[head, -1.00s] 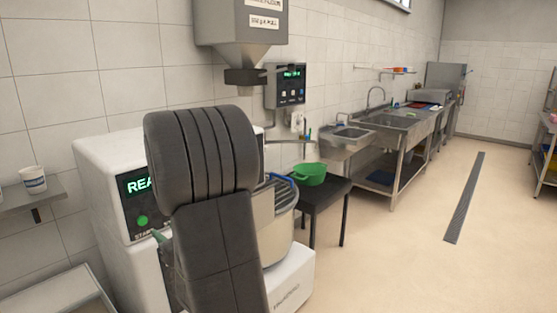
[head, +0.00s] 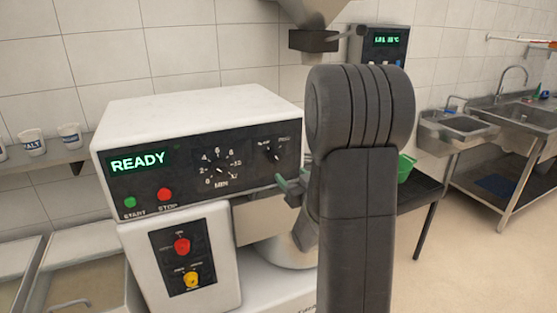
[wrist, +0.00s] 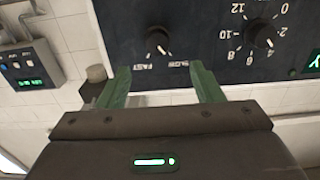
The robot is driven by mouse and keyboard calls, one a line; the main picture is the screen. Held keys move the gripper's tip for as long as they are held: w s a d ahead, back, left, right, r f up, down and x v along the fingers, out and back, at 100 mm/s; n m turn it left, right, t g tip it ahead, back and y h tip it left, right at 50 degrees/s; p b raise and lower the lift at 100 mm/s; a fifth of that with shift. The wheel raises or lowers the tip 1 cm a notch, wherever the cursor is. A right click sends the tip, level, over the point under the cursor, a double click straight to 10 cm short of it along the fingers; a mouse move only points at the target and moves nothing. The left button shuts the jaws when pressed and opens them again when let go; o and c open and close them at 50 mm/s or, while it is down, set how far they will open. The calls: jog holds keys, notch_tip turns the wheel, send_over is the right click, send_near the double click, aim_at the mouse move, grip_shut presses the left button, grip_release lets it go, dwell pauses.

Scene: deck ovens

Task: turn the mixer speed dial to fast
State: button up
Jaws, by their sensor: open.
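The mixer (head: 200,110) is a white machine with a black panel reading READY in green. Its speed dial (head: 273,153), a small black knob at the panel's right, sits below the SLOW and FAST labels. The wrist view shows the panel upside down, with the speed dial (wrist: 158,42) between and beyond the fingertips. Its pale pointer mark appears turned toward SLOW. My gripper (wrist: 161,70) is open and empty, with green fingers apart from the dial. In the head view my gripper (head: 288,185) is just below and right of the dial, partly hidden by my arm.
A timer dial (head: 221,170) marked MIN is left of the speed dial. Green start (head: 130,202) and red stop (head: 165,195) buttons are farther left. A red knob (head: 182,245) and yellow knob (head: 191,279) are below. A hopper (head: 312,12) hangs above; steel sinks (head: 457,132) stand right.

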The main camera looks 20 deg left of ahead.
aim_at(278, 160)
jog(key=p+x, duration=0.3)
jog(key=x, duration=0.7)
jog(key=shift+w+a, duration=0.1)
jog(key=shift+w, duration=0.2)
jog(key=shift+c, duration=0.4)
jog(key=c, duration=0.9)
